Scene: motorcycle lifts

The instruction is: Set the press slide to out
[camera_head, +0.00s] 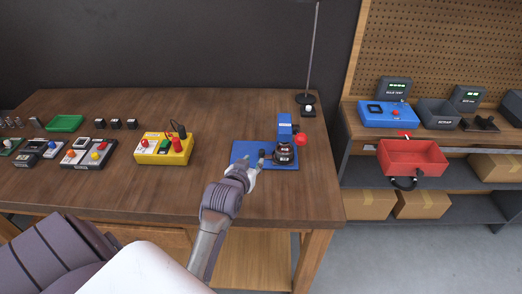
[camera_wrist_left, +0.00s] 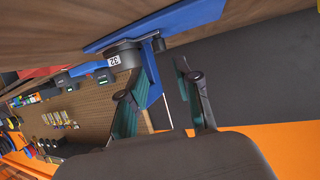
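The press (camera_head: 285,150) stands on a blue base plate (camera_head: 246,151) near the right end of the wooden bench. It has a blue upper body (camera_head: 285,124), a red ball knob on its right and a dark round lower part. A small dark knob (camera_head: 261,155) sits at its left front. My left gripper (camera_head: 250,171) is just in front of the plate, close to that knob. In the left wrist view, the gripper (camera_wrist_left: 155,92) has its fingers apart, with the press (camera_wrist_left: 124,55) beyond them. I cannot tell whether a finger touches it. My right gripper is not in view.
A yellow box with buttons (camera_head: 164,149) stands left of the press, and several control boxes lie farther left with a green tray (camera_head: 64,123). A pole stand (camera_head: 308,98) is behind the press. At right, a shelf holds a red bin (camera_head: 412,158) and a blue box (camera_head: 388,114).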

